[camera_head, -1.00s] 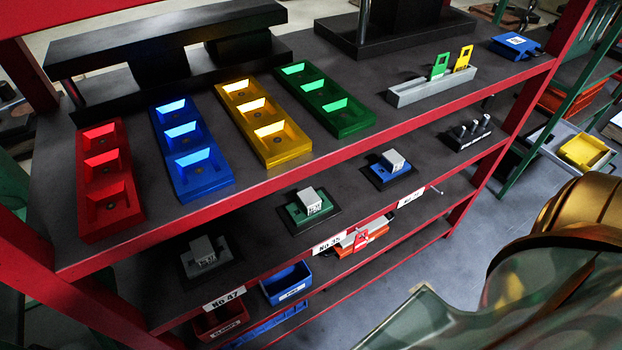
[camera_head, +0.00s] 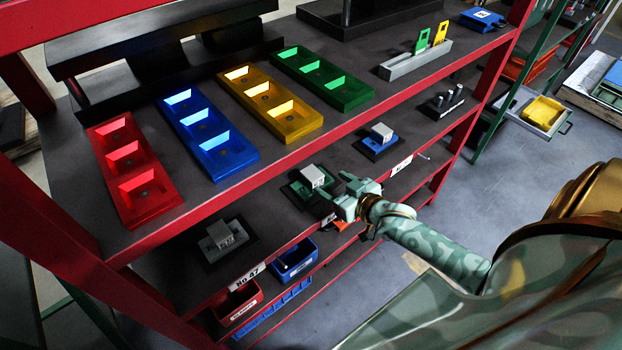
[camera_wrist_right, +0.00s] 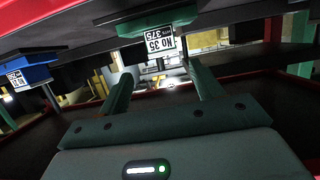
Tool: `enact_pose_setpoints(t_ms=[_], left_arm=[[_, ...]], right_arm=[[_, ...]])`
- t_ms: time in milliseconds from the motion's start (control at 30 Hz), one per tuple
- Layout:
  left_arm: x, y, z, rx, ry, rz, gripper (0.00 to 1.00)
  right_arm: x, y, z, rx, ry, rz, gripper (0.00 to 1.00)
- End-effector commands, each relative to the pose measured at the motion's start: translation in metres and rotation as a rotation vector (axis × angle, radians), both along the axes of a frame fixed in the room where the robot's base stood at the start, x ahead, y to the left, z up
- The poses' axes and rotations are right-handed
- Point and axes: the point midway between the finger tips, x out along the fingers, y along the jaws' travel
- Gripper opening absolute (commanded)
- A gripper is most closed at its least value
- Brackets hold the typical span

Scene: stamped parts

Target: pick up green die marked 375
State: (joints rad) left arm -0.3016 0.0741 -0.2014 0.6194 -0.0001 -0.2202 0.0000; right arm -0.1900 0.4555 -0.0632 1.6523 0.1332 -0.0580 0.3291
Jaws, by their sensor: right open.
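The green die (camera_head: 298,188) is a grey block on a green base, sitting on a dark pad on the lower shelf. In the right wrist view the green die (camera_wrist_right: 155,22) appears upside down, with a white label reading "NO 35" and "375". My right gripper (camera_head: 338,190) is just to the right of the die in the head view. In the right wrist view its open fingers (camera_wrist_right: 157,78) point toward the die, which shows beyond the tips and above the gap; nothing is between them. My left gripper is not in view.
A blue-based die (camera_head: 380,139) sits to the right on the same shelf, and a dark grey die (camera_head: 221,238) to the left. The upper shelf with its red front edge (camera_head: 300,147) overhangs the die. Blue bin (camera_head: 295,262) and red bin (camera_head: 238,302) stand below.

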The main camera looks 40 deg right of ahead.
Motion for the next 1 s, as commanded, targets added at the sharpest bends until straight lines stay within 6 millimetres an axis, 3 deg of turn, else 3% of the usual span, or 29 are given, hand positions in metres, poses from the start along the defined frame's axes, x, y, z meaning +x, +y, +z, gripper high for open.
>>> enact_pose_setpoints(t_ms=[33,200,400,633,967,1000], left_arm=[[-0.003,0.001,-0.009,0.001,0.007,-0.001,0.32],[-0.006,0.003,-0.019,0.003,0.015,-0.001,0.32],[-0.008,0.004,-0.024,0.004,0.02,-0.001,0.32],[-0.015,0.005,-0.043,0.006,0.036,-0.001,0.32],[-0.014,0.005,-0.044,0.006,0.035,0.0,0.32],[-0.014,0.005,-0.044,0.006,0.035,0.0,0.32]], right_arm=[[0.013,0.0,-0.009,-0.001,0.001,-0.001,0.65],[0.042,0.003,-0.018,-0.001,0.003,-0.001,0.65],[0.057,0.006,-0.021,-0.001,0.003,-0.001,0.65],[0.091,0.014,-0.035,-0.002,0.003,0.0,0.65],[0.101,0.015,-0.034,-0.002,0.003,0.0,0.65],[0.101,0.015,-0.034,-0.002,0.003,0.0,0.54]])
